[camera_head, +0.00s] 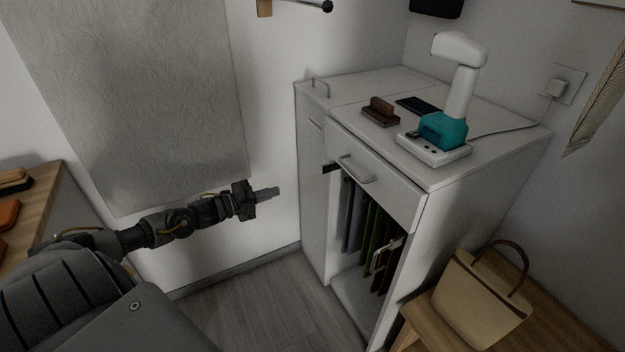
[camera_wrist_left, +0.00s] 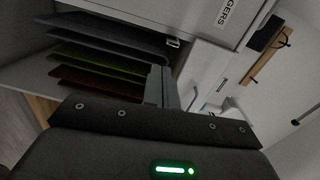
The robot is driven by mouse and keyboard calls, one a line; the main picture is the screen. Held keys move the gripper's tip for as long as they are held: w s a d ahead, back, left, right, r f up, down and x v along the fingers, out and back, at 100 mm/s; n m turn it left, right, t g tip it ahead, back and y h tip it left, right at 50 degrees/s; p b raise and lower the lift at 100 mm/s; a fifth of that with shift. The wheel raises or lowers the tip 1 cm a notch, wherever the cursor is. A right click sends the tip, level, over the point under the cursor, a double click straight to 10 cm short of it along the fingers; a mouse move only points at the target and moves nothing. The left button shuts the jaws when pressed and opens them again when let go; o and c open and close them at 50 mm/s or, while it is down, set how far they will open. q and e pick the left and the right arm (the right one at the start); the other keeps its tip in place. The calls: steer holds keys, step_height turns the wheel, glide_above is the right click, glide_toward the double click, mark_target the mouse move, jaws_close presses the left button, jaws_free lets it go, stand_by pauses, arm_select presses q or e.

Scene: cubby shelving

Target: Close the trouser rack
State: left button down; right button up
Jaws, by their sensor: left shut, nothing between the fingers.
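The trouser rack is in the white cabinet's (camera_head: 312,185) open compartment, below the drawer. A dark end piece (camera_head: 331,168) shows at the upper left of the opening and seems to stick out slightly. Grey, green and brown trousers (camera_head: 368,226) hang inside; they also show, turned sideways, in the left wrist view (camera_wrist_left: 105,53). I cannot tell exactly how far the rack is out. My left gripper (camera_head: 268,191) is shut and empty, left of the cabinet and apart from it. Its fingers show in the left wrist view (camera_wrist_left: 162,88). My right gripper is out of view.
The drawer (camera_head: 375,172) above is shut, with a bar handle (camera_head: 355,170). A teal and white device (camera_head: 445,130) stands on the cabinet top. A beige handbag (camera_head: 478,300) sits on a wooden bench at right. Floor (camera_head: 265,310) before the cabinet is clear.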

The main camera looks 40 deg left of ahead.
mark_target(322, 173)
arm_select(q)
steer(key=shift+m+h, duration=0.3)
steer(key=shift+m, duration=0.2)
steer(key=x, duration=0.4)
steer(key=r+x, duration=0.1)
steer(key=x, duration=0.9)
steer(key=shift+r+b, duration=0.3)
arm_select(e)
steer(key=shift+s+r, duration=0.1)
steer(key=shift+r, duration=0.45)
arm_select(q)
steer(key=shift+t, duration=0.3)
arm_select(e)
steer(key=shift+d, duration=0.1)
